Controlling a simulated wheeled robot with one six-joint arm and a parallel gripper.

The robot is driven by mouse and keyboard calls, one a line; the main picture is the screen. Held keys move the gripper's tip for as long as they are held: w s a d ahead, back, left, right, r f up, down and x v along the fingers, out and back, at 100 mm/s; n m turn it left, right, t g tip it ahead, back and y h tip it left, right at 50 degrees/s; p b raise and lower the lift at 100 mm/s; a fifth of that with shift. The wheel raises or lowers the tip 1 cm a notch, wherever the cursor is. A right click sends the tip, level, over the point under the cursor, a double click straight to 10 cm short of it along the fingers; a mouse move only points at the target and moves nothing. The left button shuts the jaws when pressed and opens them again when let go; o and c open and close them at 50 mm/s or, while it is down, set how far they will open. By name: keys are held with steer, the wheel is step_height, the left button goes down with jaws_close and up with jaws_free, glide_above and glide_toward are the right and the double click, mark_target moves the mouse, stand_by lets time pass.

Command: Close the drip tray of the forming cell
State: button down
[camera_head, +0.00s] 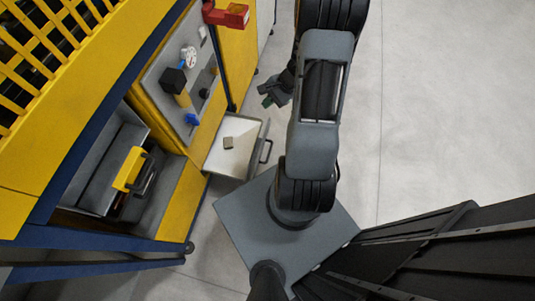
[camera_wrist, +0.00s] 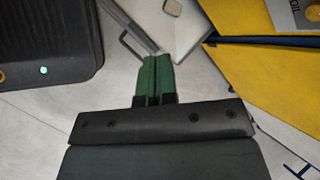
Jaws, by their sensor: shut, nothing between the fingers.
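The drip tray (camera_head: 213,160) is a pale, shallow drawer. It stands pulled out from the lower front of the yellow forming cell (camera_head: 182,200), with a dark bar handle (camera_head: 266,151) on its outer front. The tray (camera_wrist: 150,14) and its handle (camera_wrist: 126,42) also show at the top of the wrist view. A small brown block (camera_head: 228,143) lies in the tray. My gripper (camera_head: 267,102) is beyond the tray's outer end in the head view. Its green fingers (camera_wrist: 154,58) are together and empty. In the wrist view their tips overlap the tray's front edge; contact cannot be told.
Above the tray, the cell carries a grey panel with a gauge (camera_head: 188,57), a blue valve handle (camera_head: 192,119) and a red box (camera_head: 227,15). An open bay with a yellow-handled part (camera_head: 129,168) lies left. The grey floor (camera_head: 440,110) at right is clear.

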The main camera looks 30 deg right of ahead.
steer(key=s+d+f+m+t+b, duration=0.1)
steer(key=d+f+m+b, duration=0.15)
steer(key=f, duration=0.45)
steer(key=s+d+f+m+t+b, duration=0.1)
steer(key=d+f+m, duration=0.15)
steer(key=f, duration=0.55)
steer(key=m+t+b, duration=0.2)
steer(key=m+b, duration=0.3)
steer(key=m, duration=0.2)
glide_toward(270, 151)
steer(key=w+a+f+b, duration=0.2)
steer(key=w+a, duration=0.1)
steer(key=w+a+f+b, duration=0.1)
steer(key=w+a+b, duration=0.1)
steer(key=shift+w+f, duration=0.2)
steer(key=shift+w+a+r, duration=0.1)
steer(key=shift+w+a, duration=0.4)
steer(key=shift+w, duration=0.15)
